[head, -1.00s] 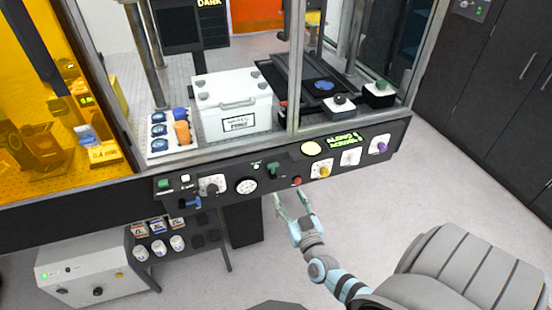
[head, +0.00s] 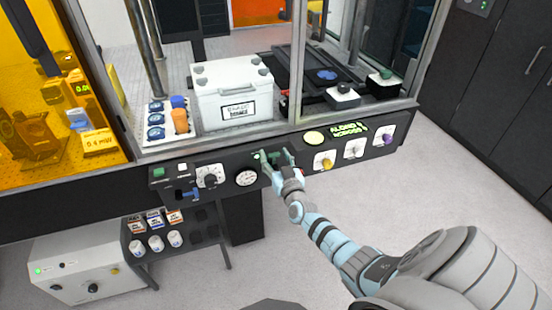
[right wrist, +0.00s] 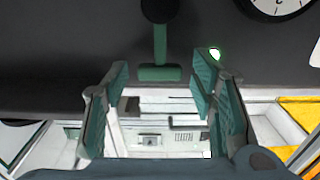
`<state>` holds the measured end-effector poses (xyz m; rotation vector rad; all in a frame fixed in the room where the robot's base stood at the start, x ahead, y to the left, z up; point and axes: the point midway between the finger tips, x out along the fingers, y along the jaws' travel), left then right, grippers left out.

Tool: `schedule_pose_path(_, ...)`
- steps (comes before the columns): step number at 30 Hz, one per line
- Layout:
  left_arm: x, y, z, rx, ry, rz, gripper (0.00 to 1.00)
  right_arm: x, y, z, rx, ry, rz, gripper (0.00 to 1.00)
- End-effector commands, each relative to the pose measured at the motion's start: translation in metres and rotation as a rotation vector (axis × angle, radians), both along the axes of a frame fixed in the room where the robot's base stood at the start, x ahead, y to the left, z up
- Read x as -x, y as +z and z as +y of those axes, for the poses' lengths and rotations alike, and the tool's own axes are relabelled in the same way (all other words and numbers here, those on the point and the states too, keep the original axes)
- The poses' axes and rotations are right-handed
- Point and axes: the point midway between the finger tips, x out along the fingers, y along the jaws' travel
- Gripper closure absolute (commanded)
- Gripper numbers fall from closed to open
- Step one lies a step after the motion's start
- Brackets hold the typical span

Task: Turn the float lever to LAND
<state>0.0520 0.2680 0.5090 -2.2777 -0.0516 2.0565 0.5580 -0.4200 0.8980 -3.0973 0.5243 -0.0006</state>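A green T-shaped lever (head: 274,158), apparently the float lever, is on the dark front panel (head: 222,161). In the right wrist view, the lever (right wrist: 159,62) has its stem upright in the picture and its crossbar at the lower end. No LAND mark is readable. My right gripper (head: 279,156) is open at the panel. In the right wrist view, the gripper (right wrist: 161,70) has one finger on each side of the crossbar, with a gap on both sides; I see no contact. My left gripper is out of view.
A lit green lamp (right wrist: 215,54) and a round dial (right wrist: 277,4) are beside the lever. The panel also carries a blue lever (head: 187,194), a black knob (head: 210,176) and a yellow knob (head: 326,164). A white box (head: 233,95) stands behind. The floor in front is clear.

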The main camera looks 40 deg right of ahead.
Motion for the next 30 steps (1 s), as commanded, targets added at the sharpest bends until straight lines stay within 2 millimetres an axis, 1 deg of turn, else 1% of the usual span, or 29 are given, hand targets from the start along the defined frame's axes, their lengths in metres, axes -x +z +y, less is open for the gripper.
schedule_pose_path(1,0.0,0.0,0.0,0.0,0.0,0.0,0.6,0.0,0.0,0.0,0.0,0.0,0.0,0.59)
schedule_pose_path(6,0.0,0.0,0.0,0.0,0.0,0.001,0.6,0.0,0.0,0.0,0.0,0.0,0.0,0.87)
schedule_pose_path(8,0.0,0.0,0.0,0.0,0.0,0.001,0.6,0.0,0.0,0.0,0.0,0.0,0.0,0.95)
schedule_pose_path(14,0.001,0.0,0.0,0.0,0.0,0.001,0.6,0.001,0.0,-0.001,-0.009,-0.001,-0.003,0.95)
schedule_pose_path(20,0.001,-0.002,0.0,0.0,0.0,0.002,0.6,0.002,-0.001,-0.004,-0.064,0.0,-0.021,0.95)
schedule_pose_path(26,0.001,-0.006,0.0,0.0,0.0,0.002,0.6,0.005,-0.003,-0.011,-0.179,-0.001,-0.061,0.95)
schedule_pose_path(30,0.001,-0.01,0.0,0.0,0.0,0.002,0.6,0.007,-0.005,-0.017,-0.293,-0.001,-0.101,0.95)
